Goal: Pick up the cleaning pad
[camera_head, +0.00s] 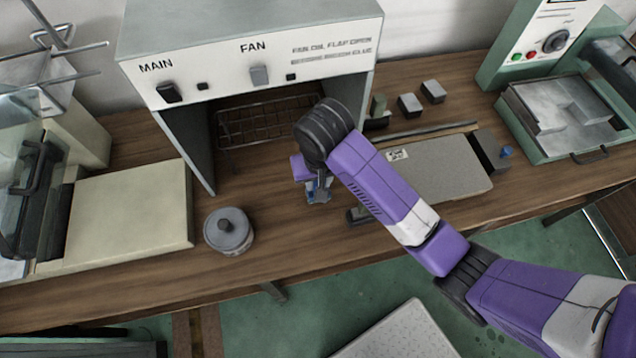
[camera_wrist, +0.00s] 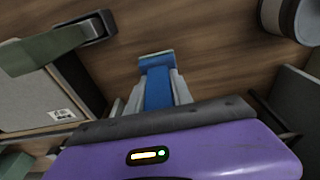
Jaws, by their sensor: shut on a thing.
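The cleaning pad is a small blue piece that shows between the fingers of my gripper in the wrist view (camera_wrist: 157,88). My gripper (camera_wrist: 156,92) is shut on it. In the head view my gripper (camera_head: 318,190) points down at the wooden bench, in front of the fan housing, and a bit of blue shows at its tip. My fingers hide part of the pad. I cannot tell whether the pad touches the bench.
A grey round lidded pot (camera_head: 228,232) stands to the left. A dark-framed greenish tool (camera_head: 358,214) lies close on the right, beside a grey flat panel (camera_head: 440,168). The fan housing (camera_head: 250,60) stands behind. Bare bench lies between pot and gripper.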

